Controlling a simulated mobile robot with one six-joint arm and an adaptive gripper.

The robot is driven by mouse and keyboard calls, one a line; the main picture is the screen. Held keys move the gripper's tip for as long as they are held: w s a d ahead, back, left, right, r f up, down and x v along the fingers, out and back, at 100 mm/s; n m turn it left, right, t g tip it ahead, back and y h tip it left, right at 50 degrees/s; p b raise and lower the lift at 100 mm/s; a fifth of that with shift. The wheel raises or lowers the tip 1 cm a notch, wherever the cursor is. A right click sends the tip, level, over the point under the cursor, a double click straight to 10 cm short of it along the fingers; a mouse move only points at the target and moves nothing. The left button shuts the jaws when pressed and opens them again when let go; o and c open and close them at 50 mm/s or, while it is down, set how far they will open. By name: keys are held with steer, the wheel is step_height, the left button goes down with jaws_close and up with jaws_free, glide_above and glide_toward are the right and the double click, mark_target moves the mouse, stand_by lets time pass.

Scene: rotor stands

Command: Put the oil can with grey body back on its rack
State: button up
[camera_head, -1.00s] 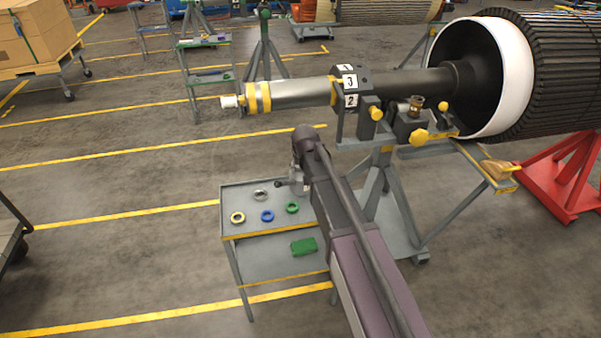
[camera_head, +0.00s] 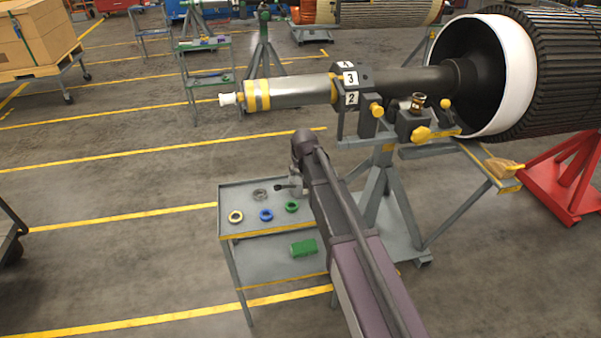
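My arm reaches away from the lower right. My gripper (camera_head: 281,186) shows only in part, as a small dark tip beside a light grey piece, over the right half of the small cart's top shelf (camera_head: 235,192). The rest of it is hidden behind my arm, and its fingers are too small to read. I cannot make out an oil can with a grey body or its rack; whether my gripper holds anything cannot be seen.
A grey ring (camera_head: 260,195), yellow ring (camera_head: 236,217), blue ring (camera_head: 266,215) and green ring (camera_head: 291,207) lie on the cart. A green box (camera_head: 303,247) is on its lower shelf. The rotor shaft (camera_head: 300,91) and bearing stand (camera_head: 390,205) are behind.

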steer(key=o, duration=1.3)
steer(key=shift+f, duration=0.1)
steer(key=p+v, duration=1.1)
steer(key=v, duration=0.1)
steer(key=shift+d, duration=0.15)
stand_by(0.8)
steer(key=s+d+m+g, duration=0.1)
steer(key=s+d, duration=0.6)
steer(key=s+d+m+g, duration=0.1)
steer(key=s+d+g, duration=0.1)
steer(key=s+d, duration=0.4)
steer(key=s+d+f+m+g, duration=0.1)
steer(key=s+d, duration=0.6)
steer(key=d, duration=0.1)
steer(key=shift+s+d+f+g+h, duration=0.1)
steer(key=shift+s+d+g+h, duration=0.2)
steer(key=shift+h, duration=0.1)
